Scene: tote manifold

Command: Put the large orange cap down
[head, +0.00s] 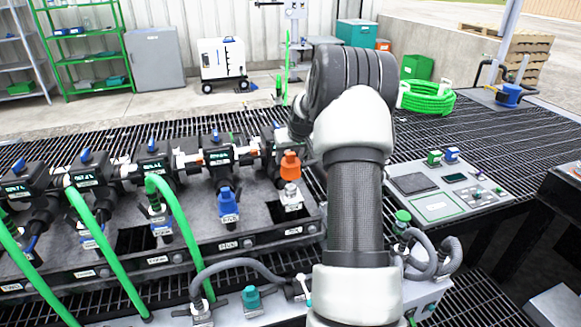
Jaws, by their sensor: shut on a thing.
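An orange cap-like piece (290,165) shows at the right end of the manifold, just left of my arm. It sits above a pale fitting with a white label. I cannot tell whether it is the large orange cap or whether anything holds it. My arm rises through the middle of the head view and bends away at its dark upper joint. My gripper and whatever is in it are hidden behind the arm.
The manifold (190,258) carries several black valve units, green hoses (180,232) and a blue fitting (228,203). A grey control panel (436,190) lies right of my arm. Dark grating (500,130) beyond it is largely clear. A green hose coil (428,101) lies at the back.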

